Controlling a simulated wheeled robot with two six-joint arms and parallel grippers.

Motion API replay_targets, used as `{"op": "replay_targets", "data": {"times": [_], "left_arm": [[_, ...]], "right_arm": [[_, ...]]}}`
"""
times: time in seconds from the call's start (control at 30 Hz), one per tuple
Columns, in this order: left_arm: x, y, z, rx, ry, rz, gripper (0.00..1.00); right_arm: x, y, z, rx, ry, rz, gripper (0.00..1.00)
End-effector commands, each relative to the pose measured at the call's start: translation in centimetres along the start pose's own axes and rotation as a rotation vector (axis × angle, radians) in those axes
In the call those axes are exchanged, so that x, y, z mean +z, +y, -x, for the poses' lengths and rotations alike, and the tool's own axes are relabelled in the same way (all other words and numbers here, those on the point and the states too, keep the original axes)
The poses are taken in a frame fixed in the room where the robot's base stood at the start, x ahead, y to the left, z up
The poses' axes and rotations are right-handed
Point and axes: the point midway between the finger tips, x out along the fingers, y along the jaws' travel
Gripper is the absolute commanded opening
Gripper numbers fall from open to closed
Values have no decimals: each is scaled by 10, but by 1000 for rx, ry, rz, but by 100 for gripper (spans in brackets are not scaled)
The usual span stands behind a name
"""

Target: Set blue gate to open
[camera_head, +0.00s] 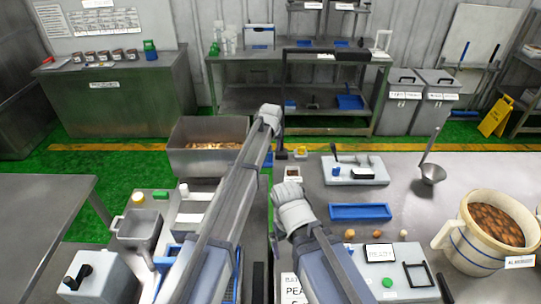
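My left gripper (270,118) is at the end of the long arm stretched forward, beside a thin dark upright post (282,90). Its fingers are too small and turned away to tell open from shut. My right gripper (290,205) is low over the left edge of the right-hand steel table; its fingers are not clear either. A small blue piece (268,160) shows just beyond the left arm, partly hidden by it. Blue framing (172,252) shows beside my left forearm, largely covered. I cannot tell which blue part is the gate, or its position.
A steel bin (185,162) with brown contents stands left of my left arm. The right table (440,205) carries a blue tray (360,212), a ladle (432,172), a grey device (355,172) and a large tub (465,235). Green floor lies beyond.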

Motion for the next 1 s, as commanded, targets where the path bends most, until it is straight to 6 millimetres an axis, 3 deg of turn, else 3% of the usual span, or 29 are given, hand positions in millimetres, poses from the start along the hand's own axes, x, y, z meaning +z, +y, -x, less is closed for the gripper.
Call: {"op": "replay_targets", "data": {"times": [0.5,0.9,1.0], "left_arm": [[1,0,-65,0,0,0,57],[0,0,-71,0,0,0,57],[0,0,-71,0,0,0,47]], "right_arm": [[-4,-6,-60,0,0,-2,100],[-4,-6,-65,0,0,-2,100],[-4,-6,-65,0,0,-2,100]]}}
